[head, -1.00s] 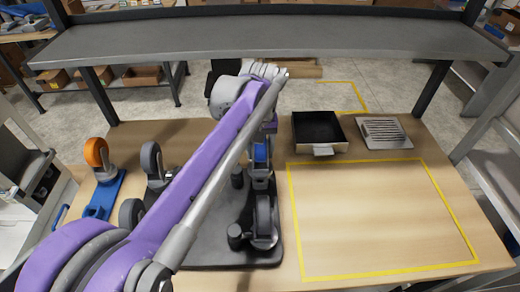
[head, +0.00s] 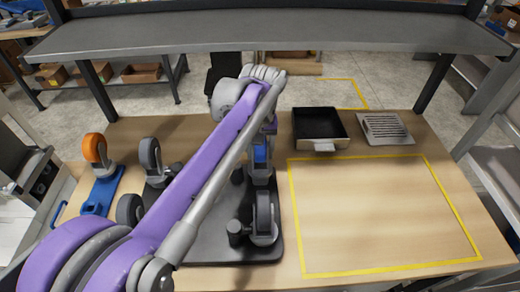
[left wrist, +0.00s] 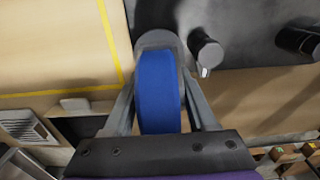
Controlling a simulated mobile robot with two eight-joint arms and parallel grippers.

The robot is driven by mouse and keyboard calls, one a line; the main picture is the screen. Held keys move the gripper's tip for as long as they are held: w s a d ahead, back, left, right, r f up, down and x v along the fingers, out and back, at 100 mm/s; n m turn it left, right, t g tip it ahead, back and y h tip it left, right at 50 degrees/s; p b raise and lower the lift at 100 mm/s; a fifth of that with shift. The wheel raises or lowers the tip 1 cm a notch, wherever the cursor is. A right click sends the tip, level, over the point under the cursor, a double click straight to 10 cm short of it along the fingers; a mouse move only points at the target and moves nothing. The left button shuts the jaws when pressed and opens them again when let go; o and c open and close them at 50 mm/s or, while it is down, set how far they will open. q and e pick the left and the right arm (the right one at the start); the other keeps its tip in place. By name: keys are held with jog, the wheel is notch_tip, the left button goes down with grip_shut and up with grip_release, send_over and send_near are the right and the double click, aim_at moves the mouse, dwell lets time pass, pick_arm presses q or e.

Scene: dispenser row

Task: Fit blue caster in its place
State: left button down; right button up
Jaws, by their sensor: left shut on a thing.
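The blue caster (head: 261,155) is held upright by my left gripper (head: 264,138) at the far right part of the black base plate (head: 210,250). In the left wrist view, its blue wheel (left wrist: 158,95) and grey fork sit between the two fingers of my left gripper (left wrist: 160,105), which is shut on it. Dark posts stand on the plate, one beside the caster in the left wrist view (left wrist: 206,50). Whether the caster touches the plate or a post is hidden. My right gripper is out of view.
Grey casters stand at the plate's near right (head: 264,218), left (head: 130,209) and far left (head: 150,158). An orange caster (head: 95,150) stands on a blue piece (head: 102,192). A black tray (head: 317,122) and a vent plate (head: 385,128) lie behind the clear yellow-outlined area (head: 380,210).

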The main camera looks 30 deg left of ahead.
pick_arm(q)
jog(key=shift+f+b, duration=0.4)
jog(key=shift+f, duration=0.35)
jog(key=shift+c, duration=0.6)
grip_release()
notch_tip(320, 180, up, 11)
jog(key=shift+f+p, duration=0.1)
jog(key=shift+p, duration=0.4)
jog(key=shift+s, duration=0.1)
